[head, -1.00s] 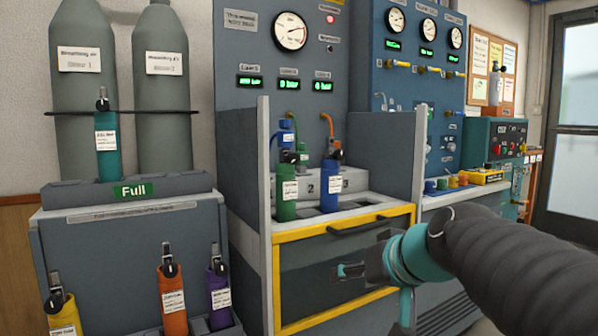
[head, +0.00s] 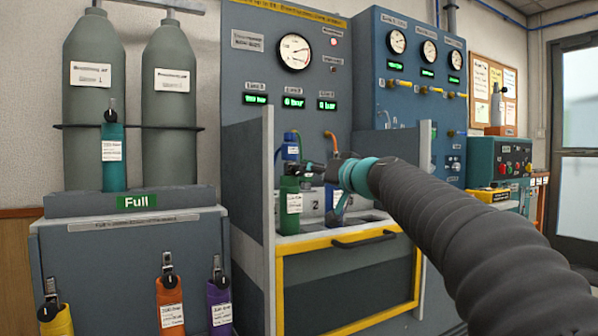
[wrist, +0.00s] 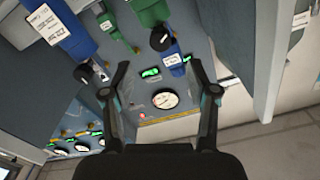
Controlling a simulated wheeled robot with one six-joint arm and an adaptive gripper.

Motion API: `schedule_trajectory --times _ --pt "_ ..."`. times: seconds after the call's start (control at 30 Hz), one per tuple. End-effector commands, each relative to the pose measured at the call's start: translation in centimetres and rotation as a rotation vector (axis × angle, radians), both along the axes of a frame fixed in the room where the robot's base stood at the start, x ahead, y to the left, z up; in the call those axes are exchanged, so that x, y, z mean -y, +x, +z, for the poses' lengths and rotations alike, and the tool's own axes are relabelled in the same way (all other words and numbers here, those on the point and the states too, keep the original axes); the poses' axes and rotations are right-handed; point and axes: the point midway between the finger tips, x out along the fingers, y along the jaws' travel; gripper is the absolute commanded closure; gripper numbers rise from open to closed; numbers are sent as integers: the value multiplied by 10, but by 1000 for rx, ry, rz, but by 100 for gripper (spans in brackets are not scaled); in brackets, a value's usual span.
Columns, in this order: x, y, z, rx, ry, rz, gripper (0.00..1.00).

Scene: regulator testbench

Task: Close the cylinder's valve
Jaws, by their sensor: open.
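A green cylinder (head: 289,208) with a white label stands upright in the bench bay. Its top is partly hidden by my gripper (head: 308,168) in the head view. In the wrist view the green cylinder (wrist: 150,12) is at the top edge, with a round black valve knob (wrist: 160,39) just beyond and between my fingertips. My gripper (wrist: 158,68) is open and empty, apart from the knob. A blue cylinder (wrist: 62,32) stands beside the green one; in the head view it is mostly behind my gripper. The valve's setting cannot be made out.
Grey side panels (head: 267,185) flank the bay, with a yellow-framed drawer (head: 345,285) below. Smaller blue and green fittings with hoses stand behind. A teal cylinder (head: 113,160) stands above the Full sign (head: 138,202); yellow, orange (head: 171,305) and purple cylinders are lower left.

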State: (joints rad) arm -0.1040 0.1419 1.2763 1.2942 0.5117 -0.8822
Motion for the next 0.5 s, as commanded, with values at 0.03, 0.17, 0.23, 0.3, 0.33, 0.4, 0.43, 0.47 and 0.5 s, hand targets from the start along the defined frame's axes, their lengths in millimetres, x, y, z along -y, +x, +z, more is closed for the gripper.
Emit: schedule_trajectory --times 0.03,0.17,0.23,0.3,0.33,0.4,0.43,0.47,0.5 --pt "-7 9 1 -1 -1 2 41" --pt "-20 28 2 -2 0 2 41" --pt "-27 38 3 -2 0 2 41" --pt "-32 48 3 -1 0 0 41" --pt "-35 51 2 -2 -1 1 41" --pt "-41 59 3 -1 -1 2 41" --pt "-43 62 2 -1 -1 2 41" --pt "-44 65 2 -2 -1 1 41" --pt "-46 68 2 -1 -1 0 41"
